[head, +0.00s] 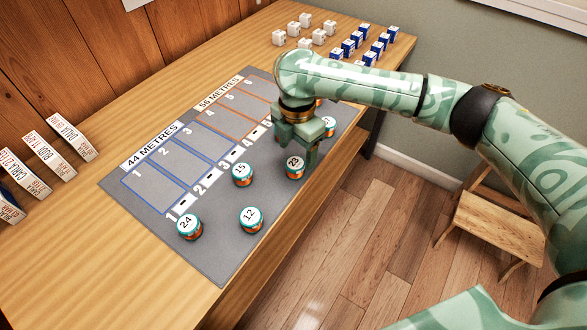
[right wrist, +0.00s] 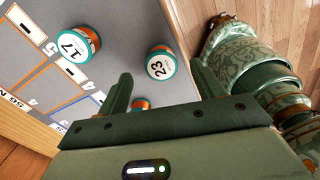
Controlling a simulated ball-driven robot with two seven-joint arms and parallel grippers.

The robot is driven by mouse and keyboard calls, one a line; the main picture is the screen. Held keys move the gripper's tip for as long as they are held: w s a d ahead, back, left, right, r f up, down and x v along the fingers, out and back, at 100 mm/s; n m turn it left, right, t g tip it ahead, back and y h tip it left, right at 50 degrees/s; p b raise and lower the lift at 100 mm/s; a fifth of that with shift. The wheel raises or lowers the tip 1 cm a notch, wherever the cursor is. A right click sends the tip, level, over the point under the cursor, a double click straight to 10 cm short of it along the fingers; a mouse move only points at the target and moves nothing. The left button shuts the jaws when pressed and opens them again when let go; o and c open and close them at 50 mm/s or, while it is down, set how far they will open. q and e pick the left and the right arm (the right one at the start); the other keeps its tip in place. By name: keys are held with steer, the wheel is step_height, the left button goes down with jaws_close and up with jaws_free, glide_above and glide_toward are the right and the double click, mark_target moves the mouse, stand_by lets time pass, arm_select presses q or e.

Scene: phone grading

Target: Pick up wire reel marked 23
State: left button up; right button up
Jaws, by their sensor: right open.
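The wire reel marked 23 (head: 295,170) stands upright near the front edge of the grey mat (head: 218,248), with an orange side and a white, teal-rimmed top. In the right wrist view the same reel (right wrist: 161,66) lies just beyond the open fingers, apart from them. My right gripper (head: 301,146) is open and empty, pointing down just behind and above reel 23; it also shows in the right wrist view (right wrist: 164,88). Part of another reel (right wrist: 141,104) shows beside its left finger, its number hidden. My left gripper is not in view.
Reels marked 24 (head: 190,228), 12 (head: 251,219) and apparently 15 (head: 242,175) stand on the mat. Another reel (head: 329,127) is close behind the gripper. Small boxes (head: 365,45) and white pieces (head: 304,31) stand at the back. The table drops off right of reel 23.

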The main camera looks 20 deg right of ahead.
mark_target(297, 162)
steer(key=shift+f, duration=0.25)
step_height(297, 162, down, 5)
steer(key=b, duration=0.3)
steer(key=shift+b, duration=0.4)
steer(key=shift+s+r, duration=0.1)
steer(key=shift+r, duration=0.05)
steer(key=shift+c, duration=0.6)
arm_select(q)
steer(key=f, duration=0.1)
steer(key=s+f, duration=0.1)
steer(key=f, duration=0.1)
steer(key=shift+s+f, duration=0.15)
arm_select(e)
steer(key=c, duration=0.9)
steer(key=shift+r, duration=0.15)
steer(key=shift+c, duration=0.2)
